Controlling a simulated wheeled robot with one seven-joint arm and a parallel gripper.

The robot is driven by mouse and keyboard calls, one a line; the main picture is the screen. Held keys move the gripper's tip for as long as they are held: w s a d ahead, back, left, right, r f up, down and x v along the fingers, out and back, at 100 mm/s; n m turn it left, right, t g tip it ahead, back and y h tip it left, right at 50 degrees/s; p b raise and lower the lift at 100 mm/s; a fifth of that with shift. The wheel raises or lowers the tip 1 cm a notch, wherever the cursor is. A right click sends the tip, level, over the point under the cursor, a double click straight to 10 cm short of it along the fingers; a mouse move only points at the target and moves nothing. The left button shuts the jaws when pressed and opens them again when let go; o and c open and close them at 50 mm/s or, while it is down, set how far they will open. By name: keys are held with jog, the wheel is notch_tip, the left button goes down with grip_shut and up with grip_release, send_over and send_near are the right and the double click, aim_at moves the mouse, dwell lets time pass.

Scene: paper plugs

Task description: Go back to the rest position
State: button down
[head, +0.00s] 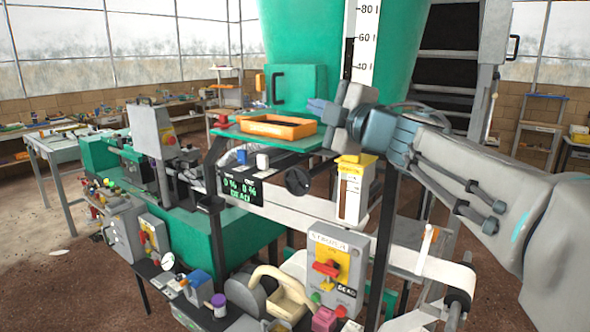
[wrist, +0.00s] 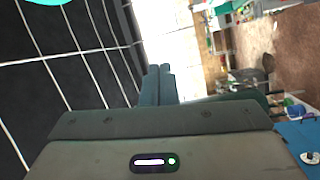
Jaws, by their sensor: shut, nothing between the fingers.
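My gripper (head: 322,110) is raised in the middle of the head view, at the end of my grey arm, which comes in from the right. It is beside and a little above the right end of an orange tray (head: 251,127) on a green shelf. In the wrist view my gripper (wrist: 159,70) has its two fingers together, with nothing between them. Whether the gripper touches the tray or shelf is hard to tell from the head view.
A large green machine (head: 409,60) with a height scale (head: 364,45) stands behind the gripper. Brown floor shows at the left.

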jog(key=s+d+f+m+g+h, duration=0.1)
jog(key=s+d+f+m+h, duration=0.2)
jog(key=d+f+m+h, duration=0.5)
jog(key=s+d+f+m+g+h, duration=0.2)
jog(key=s+d+f+m+h, duration=0.3)
jog(key=f+m, duration=0.45)
jog(key=s+a+f+m+g+y, duration=0.2)
jog(key=s+f+m+g, duration=0.3)
jog(key=s+f, duration=1.2)
jog(key=f+g, duration=0.1)
jog(key=g, duration=0.3)
jog(key=shift+a+f, duration=0.25)
jog(key=shift+f, duration=0.15)
